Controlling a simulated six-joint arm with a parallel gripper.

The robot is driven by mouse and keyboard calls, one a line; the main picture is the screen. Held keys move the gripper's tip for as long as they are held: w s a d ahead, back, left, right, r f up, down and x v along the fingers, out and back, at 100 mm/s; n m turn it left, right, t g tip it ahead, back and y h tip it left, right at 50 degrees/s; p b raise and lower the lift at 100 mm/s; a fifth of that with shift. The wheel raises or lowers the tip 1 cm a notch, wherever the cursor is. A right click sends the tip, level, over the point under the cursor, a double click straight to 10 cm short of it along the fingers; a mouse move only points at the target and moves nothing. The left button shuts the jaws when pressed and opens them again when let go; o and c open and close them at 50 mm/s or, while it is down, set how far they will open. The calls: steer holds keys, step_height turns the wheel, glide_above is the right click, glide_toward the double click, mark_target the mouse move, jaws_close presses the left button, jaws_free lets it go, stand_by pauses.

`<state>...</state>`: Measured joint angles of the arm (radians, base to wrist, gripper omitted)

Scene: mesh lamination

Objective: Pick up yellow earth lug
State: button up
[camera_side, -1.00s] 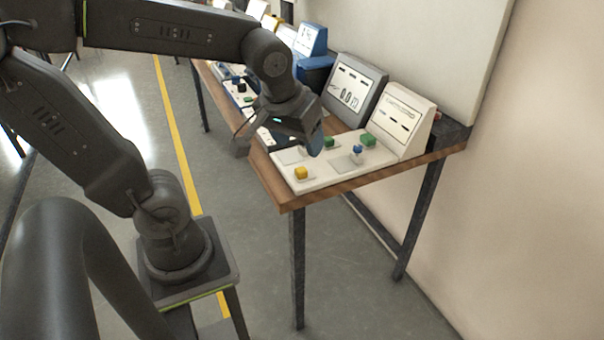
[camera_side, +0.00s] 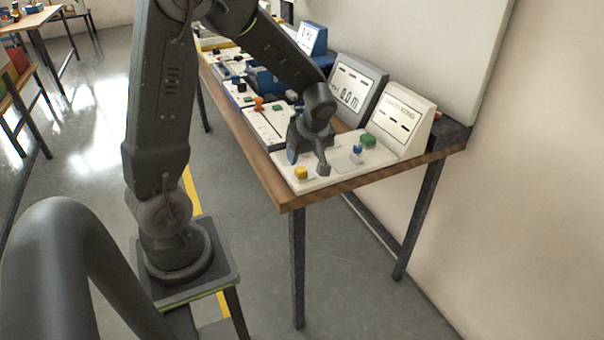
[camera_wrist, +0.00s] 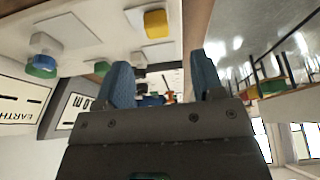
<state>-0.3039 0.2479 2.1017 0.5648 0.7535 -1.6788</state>
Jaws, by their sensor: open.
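The yellow earth lug (camera_side: 301,173) sits on the front left corner of a white board (camera_side: 331,180) at the table's near end. It also shows in the wrist view (camera_wrist: 156,23), at the top, just above the gap between the fingers and a little left of it. My gripper (camera_side: 306,164) is low over the white board, behind and to the right of the lug in the side view. Its blue-padded fingers (camera_wrist: 165,85) are spread apart with nothing between them.
A blue lug (camera_side: 357,150) and a green lug (camera_side: 368,140) stand on the same board. The white sign box (camera_side: 403,118) and grey display (camera_side: 357,88) stand behind. The wooden table edge (camera_side: 283,204) is close to the yellow lug.

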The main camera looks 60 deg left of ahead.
mark_target(301, 169)
steer(key=x, duration=0.7)
steer(key=shift+w+d+f, duration=0.1)
steer(key=shift+w+f, duration=0.05)
steer(key=shift+f, duration=0.05)
steer(key=c, duration=1)
steer(key=shift+r, duration=0.15)
